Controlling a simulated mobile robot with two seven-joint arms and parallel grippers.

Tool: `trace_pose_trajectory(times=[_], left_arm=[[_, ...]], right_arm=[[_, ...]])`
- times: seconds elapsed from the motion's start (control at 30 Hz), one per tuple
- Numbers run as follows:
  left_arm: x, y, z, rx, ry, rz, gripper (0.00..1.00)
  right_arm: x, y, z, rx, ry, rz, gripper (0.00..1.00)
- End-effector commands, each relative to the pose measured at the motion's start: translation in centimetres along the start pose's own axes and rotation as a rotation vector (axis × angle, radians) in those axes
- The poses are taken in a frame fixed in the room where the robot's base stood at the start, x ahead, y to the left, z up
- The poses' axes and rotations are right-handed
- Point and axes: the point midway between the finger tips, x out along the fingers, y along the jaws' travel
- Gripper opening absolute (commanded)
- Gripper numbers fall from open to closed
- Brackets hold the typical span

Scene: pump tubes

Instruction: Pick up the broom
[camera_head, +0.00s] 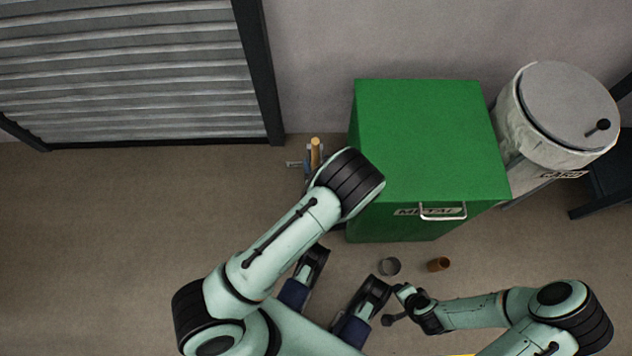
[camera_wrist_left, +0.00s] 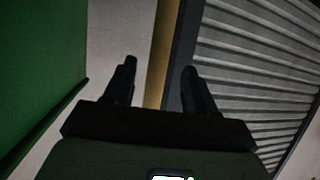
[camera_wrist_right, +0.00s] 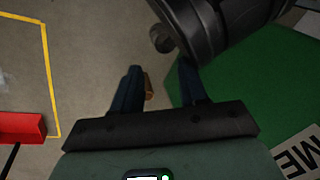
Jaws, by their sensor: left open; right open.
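The broom's tan wooden handle (camera_head: 315,150) shows near the wall, left of the green box; its lower part is hidden behind my left arm. My left gripper (camera_head: 307,165) is beside it, mostly covered by my own wrist. In the left wrist view, the handle (camera_wrist_left: 158,55) runs upright in the gap between the open fingers (camera_wrist_left: 159,68). I cannot tell whether it lies between the fingers or just beyond them. My right gripper (camera_wrist_right: 160,75) is open and empty at the right, over the floor in front of the green box.
The green metal box (camera_head: 430,130) stands close to the right of the broom, with a grey bin (camera_head: 560,110) beyond it. A shutter (camera_head: 130,70) is at the left. A grey cup (camera_head: 390,266) and a brown cup (camera_head: 438,264) are on the floor. Floor at left is clear.

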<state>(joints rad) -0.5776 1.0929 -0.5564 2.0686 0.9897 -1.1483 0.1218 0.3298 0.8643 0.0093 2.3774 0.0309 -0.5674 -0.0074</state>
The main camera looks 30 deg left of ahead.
Motion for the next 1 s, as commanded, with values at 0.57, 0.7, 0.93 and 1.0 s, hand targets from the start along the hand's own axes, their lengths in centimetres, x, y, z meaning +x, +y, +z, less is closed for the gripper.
trace_pose_trajectory(times=[0.57,0.7,0.93,1.0], left_arm=[[5.5,0.2,-0.6,0.000,-0.001,0.002,0.56],[5.4,0.2,-0.7,0.000,-0.001,0.002,0.56],[5.4,0.2,-0.7,0.000,-0.001,0.002,0.01],[5.4,0.2,-0.8,-0.001,0.002,0.002,0.01]], right_arm=[[2.3,2.9,3.6,0.032,-0.118,0.053,0.43],[2.2,2.8,3.6,0.032,-0.117,0.052,0.43],[2.2,2.8,3.6,0.031,-0.117,0.051,0.43],[2.2,2.8,3.6,0.031,-0.116,0.051,0.43]])
